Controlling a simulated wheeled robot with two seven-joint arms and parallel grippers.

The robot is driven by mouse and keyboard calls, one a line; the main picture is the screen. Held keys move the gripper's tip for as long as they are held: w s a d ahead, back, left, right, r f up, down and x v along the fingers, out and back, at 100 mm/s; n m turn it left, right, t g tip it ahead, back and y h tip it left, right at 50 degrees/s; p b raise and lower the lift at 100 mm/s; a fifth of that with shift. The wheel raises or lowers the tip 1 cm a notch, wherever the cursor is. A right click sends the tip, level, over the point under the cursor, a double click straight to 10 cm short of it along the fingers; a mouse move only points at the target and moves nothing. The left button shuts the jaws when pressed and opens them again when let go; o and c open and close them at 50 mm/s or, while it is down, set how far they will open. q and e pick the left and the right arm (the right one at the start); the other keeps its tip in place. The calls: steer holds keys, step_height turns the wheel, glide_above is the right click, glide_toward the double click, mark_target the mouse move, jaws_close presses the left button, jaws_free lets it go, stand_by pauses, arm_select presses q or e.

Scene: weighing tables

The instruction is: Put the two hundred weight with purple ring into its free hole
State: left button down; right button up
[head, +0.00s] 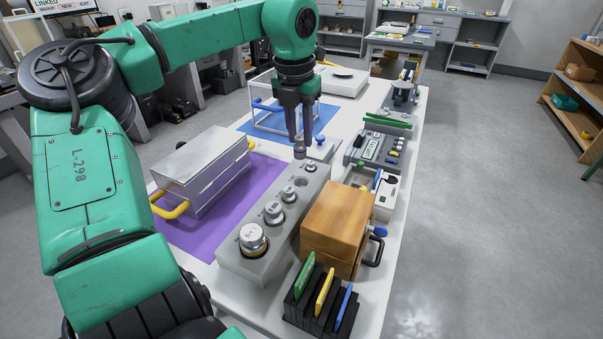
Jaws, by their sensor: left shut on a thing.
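My left gripper (299,140) points down over the far end of the grey weight block (285,248). It is shut on a small weight with a purple ring (300,152). The weight hangs beyond a dark free hole (300,182) in the block's top as seen here. Larger silver weights stand in the block: the biggest (253,238) at the near end, then a middle one (273,211) and a smaller one (289,193). A very small weight (310,168) shows past the free hole. My right gripper is out of view.
A wooden box (334,222) stands close to the block's right side. A silver case with yellow handles (201,168) stands on a purple mat (197,238) to the left. A rack with coloured plates (318,298) stands in front. A clear-framed enclosure (283,120) stands behind on a blue mat.

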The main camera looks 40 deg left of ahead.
arm_select(q)
step_height(320, 180, down, 10)
steer(key=shift+w+f, duration=0.1)
steer(key=c, duration=0.6)
jaws_free()
steer(key=shift+c, duration=0.2)
steer(key=shift+r, duration=0.25)
steer(key=r, duration=0.4)
steer(key=s+r, duration=0.1)
steer(key=r, duration=0.6)
steer(key=shift+s+d+r, duration=0.2)
steer(key=shift+s+r, duration=0.05)
steer(key=shift+r, duration=0.1)
